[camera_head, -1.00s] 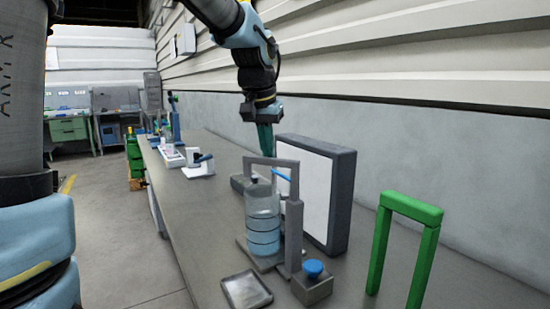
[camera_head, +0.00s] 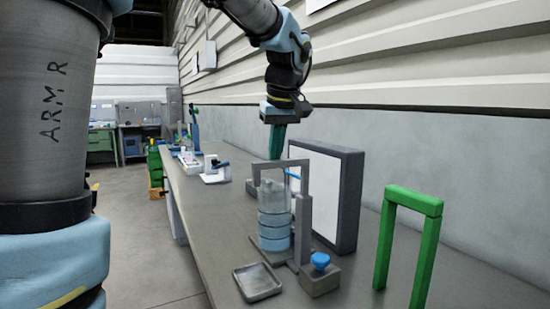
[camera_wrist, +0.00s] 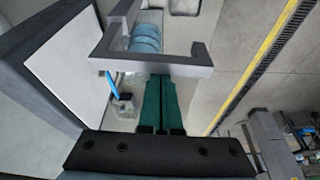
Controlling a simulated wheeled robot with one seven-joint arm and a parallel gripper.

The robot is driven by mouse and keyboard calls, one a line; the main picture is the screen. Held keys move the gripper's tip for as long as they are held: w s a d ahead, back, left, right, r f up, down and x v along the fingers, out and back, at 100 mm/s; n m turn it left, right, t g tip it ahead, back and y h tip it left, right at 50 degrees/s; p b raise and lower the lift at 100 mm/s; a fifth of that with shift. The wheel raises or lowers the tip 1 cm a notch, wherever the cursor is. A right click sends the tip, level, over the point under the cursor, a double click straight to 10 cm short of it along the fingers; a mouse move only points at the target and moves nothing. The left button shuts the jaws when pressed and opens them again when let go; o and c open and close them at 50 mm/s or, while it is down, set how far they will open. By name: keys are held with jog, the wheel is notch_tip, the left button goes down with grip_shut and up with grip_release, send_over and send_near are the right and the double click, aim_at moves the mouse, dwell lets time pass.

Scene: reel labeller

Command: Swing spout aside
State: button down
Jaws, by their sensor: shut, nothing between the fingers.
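A clear cylinder with blue bands (camera_head: 275,215) stands upright on a grey stand on the bench. A grey bracket (camera_head: 303,215) rises beside it and arches over its top. A thin blue piece (camera_head: 291,174) sticks out near the bracket's top; it may be the spout, but I cannot tell. It also shows in the wrist view as a blue bar (camera_wrist: 111,84), left of the fingers. My gripper (camera_head: 277,156) points down behind the arch, with its green fingers shut and empty. In the wrist view the fingertips (camera_wrist: 160,80) are close to the grey arch (camera_wrist: 150,62); contact is unclear.
A white-faced panel with a dark frame (camera_head: 345,200) stands close behind the stand. A blue knob on a grey block (camera_head: 320,262) and a shallow tray (camera_head: 257,282) are in front. A green frame (camera_head: 412,205) stands at right.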

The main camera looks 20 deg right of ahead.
jog(key=shift+s, duration=0.35)
dwell(0.5)
jog(key=w, duration=0.4)
jog(key=v, duration=0.9)
jog(key=a+f+m+g, duration=0.2)
jog(key=a+f, duration=1.2)
jog(key=f, duration=0.4)
jog(key=s+a+f, duration=0.9)
jog(key=a+f, duration=0.2)
jog(key=f, duration=0.2)
jog(key=shift+a+h, duration=0.15)
jog(key=shift+h, duration=0.15)
